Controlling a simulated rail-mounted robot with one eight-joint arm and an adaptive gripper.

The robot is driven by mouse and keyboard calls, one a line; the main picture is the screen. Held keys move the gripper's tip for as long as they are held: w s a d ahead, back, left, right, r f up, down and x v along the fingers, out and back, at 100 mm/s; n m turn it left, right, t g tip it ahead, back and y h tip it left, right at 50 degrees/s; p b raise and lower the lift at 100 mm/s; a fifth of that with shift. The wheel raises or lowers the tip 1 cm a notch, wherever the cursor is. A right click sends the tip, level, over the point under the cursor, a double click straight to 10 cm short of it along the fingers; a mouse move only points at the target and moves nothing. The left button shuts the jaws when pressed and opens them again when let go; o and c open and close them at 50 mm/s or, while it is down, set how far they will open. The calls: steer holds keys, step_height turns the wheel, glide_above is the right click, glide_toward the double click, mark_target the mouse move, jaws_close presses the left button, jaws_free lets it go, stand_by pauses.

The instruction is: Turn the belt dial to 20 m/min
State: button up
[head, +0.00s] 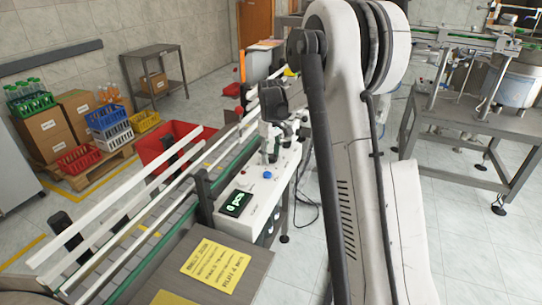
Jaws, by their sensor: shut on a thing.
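The white control box (262,193) stands beside the conveyor in the middle of the head view. Its dark display (237,204) shows lit green digits, too small to read surely. My gripper (271,158) points down onto the far part of the box's top panel. It is shut on the belt dial, which its fingers hide from this view. A blue knob or button (267,175) is on the panel just in front of the fingers.
The conveyor with white guide rails (130,232) runs along the box's left side. A grey surface with yellow notices (215,265) is in front. A red crate (170,145) stands behind the rails. A steel machine table (470,135) is at right. My arm hides much of the middle.

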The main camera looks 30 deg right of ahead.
mark_target(272, 156)
steer(key=m+b, duration=0.2)
steer(key=m, duration=0.1)
steer(key=shift+f+m, duration=0.1)
steer(key=shift+m, duration=0.3)
steer(key=m+b, duration=0.1)
steer(key=m, duration=0.3)
steer(key=shift+m+b, duration=0.3)
steer(key=m+b, duration=0.1)
steer(key=m, duration=0.3)
steer(key=shift+d, duration=0.1)
steer(key=shift+m+b, duration=0.5)
steer(key=shift+m, duration=1.9)
steer(key=o, duration=1.1)
steer(key=shift+o, duration=0.2)
steer(key=shift+r, duration=0.2)
step_height(272, 156, up, 12)
